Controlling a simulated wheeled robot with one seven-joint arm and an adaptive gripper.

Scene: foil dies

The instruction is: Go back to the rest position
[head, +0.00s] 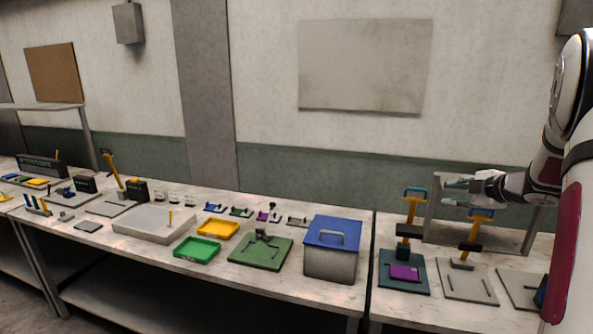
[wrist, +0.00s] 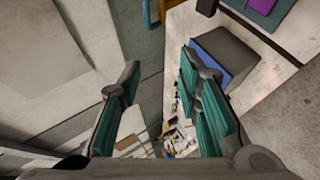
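My gripper (head: 455,193) is held up at the right in the head view, above the right-hand bench and near the tops of two upright tool handles. In the wrist view my gripper (wrist: 162,105) shows two teal-padded fingers spread apart with nothing between them. My white arm comes in from the right edge of the head view. I cannot tell exactly how far the fingers are from the nearest handle.
A blue-handled press (head: 411,225) stands on a dark green base with a purple block (head: 405,272). A second press (head: 470,243) stands beside it, before a grey frame (head: 431,218). A blue-lidded box (head: 332,262), green tray (head: 197,249) and yellow tray (head: 218,229) stand leftward.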

